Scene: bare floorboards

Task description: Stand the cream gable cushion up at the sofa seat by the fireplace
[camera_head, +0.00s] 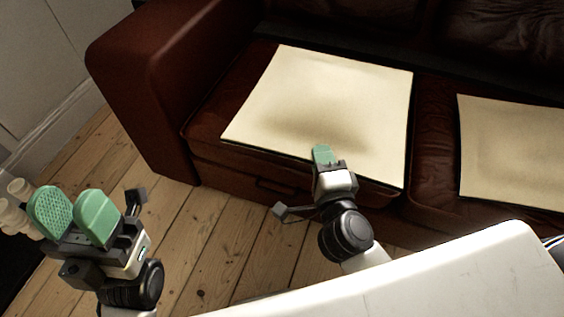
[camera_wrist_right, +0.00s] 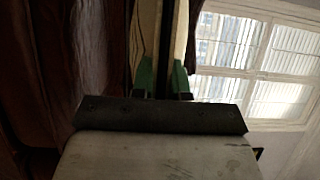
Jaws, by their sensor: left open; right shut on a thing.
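Two cream cushions show in the head view on a dark red leather sofa (camera_head: 195,150). The left cream cushion (camera_head: 330,95) lies broad face up on the left seat, beside the arm. Its front edge reaches my right gripper (camera_head: 321,153). My right gripper is shut on that edge; in the right wrist view its green fingers (camera_wrist_right: 163,78) stand on either side of a thin dark and cream edge. I cannot tell whether the cushion is slightly raised. My left gripper (camera_head: 72,205) is open and empty over the floor at the left.
The other cream cushion (camera_head: 515,150) lies on the seat to the right. The sofa's thick arm (camera_head: 145,85) bounds the left side. Bare floorboards (camera_head: 225,240) are clear between my grippers. A bright window (camera_wrist_right: 250,60) shows in the right wrist view. No fireplace is in view.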

